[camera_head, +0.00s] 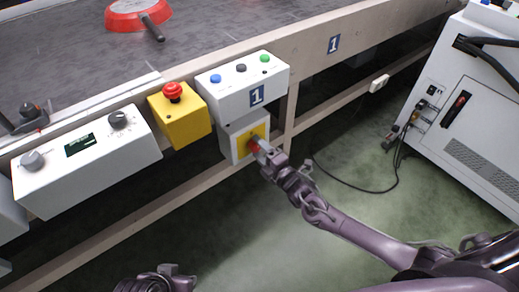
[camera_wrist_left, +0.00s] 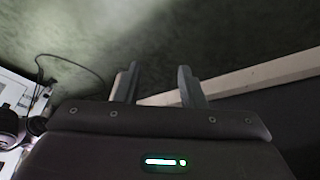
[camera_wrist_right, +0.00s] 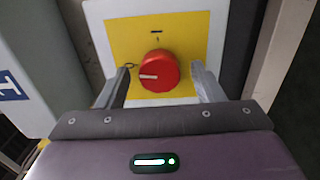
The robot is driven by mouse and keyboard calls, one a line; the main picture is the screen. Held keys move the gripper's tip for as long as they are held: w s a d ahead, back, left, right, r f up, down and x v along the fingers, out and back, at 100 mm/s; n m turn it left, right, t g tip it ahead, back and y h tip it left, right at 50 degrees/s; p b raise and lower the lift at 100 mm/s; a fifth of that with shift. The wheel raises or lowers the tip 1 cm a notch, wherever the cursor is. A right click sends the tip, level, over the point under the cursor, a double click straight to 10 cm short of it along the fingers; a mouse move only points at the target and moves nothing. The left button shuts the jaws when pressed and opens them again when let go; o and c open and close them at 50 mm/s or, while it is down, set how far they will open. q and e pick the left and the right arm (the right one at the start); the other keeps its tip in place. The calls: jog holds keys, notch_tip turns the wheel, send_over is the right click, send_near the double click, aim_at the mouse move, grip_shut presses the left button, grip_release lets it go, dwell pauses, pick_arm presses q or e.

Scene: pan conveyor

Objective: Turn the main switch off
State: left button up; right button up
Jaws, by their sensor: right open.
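The main switch is a red rotary knob (camera_wrist_right: 158,71) on a yellow plate (camera_wrist_right: 120,38) of a white box below the button panel. In the right wrist view its white mark lies about horizontal, toward the left. In the head view the knob is mostly hidden by my right gripper (camera_head: 262,147). That gripper (camera_wrist_right: 163,85) is open, its fingers on either side of the knob; I cannot tell whether they touch it. My left gripper (camera_wrist_left: 157,85) is open and empty over the floor, low in the head view.
Above the switch is a white button panel (camera_head: 228,92) marked 1. A yellow box (camera_head: 183,127) with a red emergency button (camera_head: 172,91) and a white control box (camera_head: 85,155) stand left. A red pan (camera_head: 125,14) lies on the conveyor (camera_head: 60,60). A white cabinet (camera_head: 480,125) stands right.

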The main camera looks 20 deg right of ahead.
pick_arm(q)
jog(key=shift+s+a+r+g+y+p, duration=0.15)
jog(key=shift+a+g+y+p, duration=0.15)
jog(key=shift+a, duration=0.25)
jog(key=shift+s+a+r+g+y+p, duration=0.1)
jog(key=shift+a+g+y+p, duration=0.1)
jog(key=shift+a+g+p, duration=0.25)
pick_arm(e)
jog(key=v, duration=0.7)
jog(key=shift+s, duration=0.3)
jog(key=shift+d, duration=0.1)
